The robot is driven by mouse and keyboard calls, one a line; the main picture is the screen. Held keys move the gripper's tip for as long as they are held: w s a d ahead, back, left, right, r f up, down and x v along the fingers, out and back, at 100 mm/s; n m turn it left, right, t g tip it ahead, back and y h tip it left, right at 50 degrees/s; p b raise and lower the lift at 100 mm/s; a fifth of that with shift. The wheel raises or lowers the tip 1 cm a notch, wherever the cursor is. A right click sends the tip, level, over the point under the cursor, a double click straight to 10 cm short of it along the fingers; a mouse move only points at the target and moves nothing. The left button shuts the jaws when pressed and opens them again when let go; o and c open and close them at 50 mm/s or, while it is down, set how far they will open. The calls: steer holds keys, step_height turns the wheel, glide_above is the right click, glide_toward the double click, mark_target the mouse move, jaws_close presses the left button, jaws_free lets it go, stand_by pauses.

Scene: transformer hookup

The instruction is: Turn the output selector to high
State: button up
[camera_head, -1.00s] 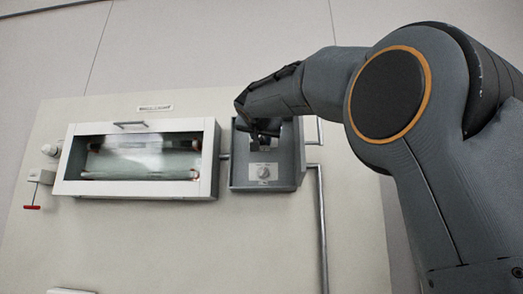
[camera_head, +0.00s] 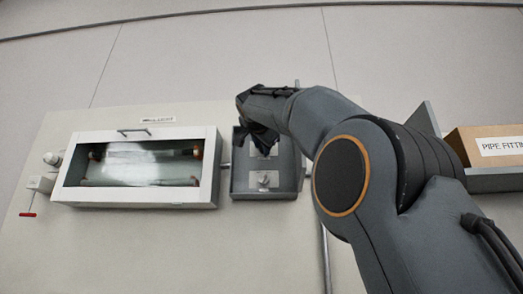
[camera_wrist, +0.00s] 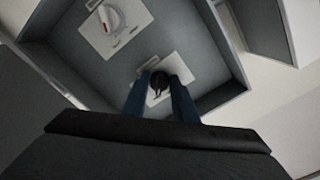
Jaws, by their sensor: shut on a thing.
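A grey open-front box (camera_head: 240,183) is mounted on the wall panel, right of a glass-fronted white case. Two knob plates are inside it. The lower plate's pale knob (camera_head: 264,180) is uncovered; my gripper (camera_head: 262,148) hides most of the upper plate. In the wrist view, my gripper's blue-grey fingers (camera_wrist: 160,92) are shut on a small dark knob (camera_wrist: 159,80), in front of a pale plate (camera_wrist: 181,69). A round white dial with a red mark (camera_wrist: 108,20) sits on the other plate. I cannot read the labels or the selector's setting.
The white case (camera_head: 140,170) has a top handle and a glass front. A red-handled lever (camera_head: 28,214) hangs at far left. A vertical pipe (camera_head: 325,262) runs below right of the box. A carton marked PIPE FITTING (camera_head: 500,148) sits on a shelf at right.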

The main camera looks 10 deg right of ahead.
stand_by(0.4)
steer(key=o, duration=1)
steer(key=b+v, duration=0.3)
steer(key=v, duration=0.5)
steer(key=shift+b, duration=0.3)
steer(key=shift+w+r, duration=0.1)
